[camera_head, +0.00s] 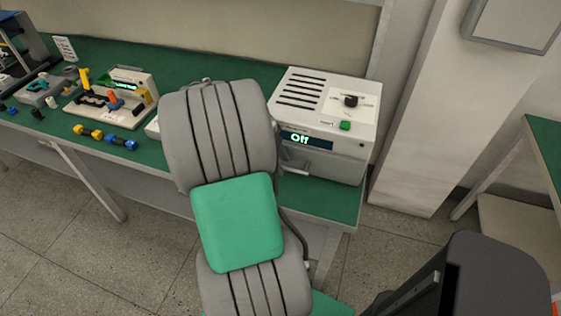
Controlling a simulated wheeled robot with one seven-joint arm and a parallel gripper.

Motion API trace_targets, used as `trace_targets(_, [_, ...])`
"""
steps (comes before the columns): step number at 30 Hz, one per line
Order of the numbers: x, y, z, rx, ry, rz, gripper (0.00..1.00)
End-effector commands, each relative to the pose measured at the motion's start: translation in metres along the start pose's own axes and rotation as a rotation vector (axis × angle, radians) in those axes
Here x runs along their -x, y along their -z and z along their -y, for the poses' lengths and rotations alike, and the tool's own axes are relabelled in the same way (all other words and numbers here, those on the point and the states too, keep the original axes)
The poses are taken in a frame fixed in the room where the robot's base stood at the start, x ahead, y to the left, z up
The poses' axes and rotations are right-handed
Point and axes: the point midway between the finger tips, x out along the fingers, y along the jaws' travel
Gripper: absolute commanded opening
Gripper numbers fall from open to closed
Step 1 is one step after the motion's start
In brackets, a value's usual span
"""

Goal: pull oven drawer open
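The oven (345,118) is a white box at the right end of the green workbench. It has slots and a black knob on top, a green button, and a display (303,140) reading "Off". Its front below the display, with a pale handle-like part (296,166), is partly covered by my grey and green arm. The drawer looks shut, but its left side is hidden. My gripper does not show; my arm's upper end is just left of the oven, and I cannot tell whether anything touches it.
On the bench's left stand a white fixture (141,112) with coloured tools, yellow and blue parts (105,137), and a grey tray (45,92). A wall pillar (420,130) stands right of the oven. Another green table (548,150) is at the far right. Floor is clear before the bench.

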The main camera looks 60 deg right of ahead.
Motion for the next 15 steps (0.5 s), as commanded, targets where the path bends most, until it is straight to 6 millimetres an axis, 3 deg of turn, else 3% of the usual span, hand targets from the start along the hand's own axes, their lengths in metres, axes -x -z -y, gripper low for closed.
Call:
trace_targets(8, [-0.0026,-0.0005,0.0001,0.002,0.001,0.002,0.34])
trace_targets(15, [-0.0023,-0.0006,0.0001,0.002,0.001,0.002,0.14])
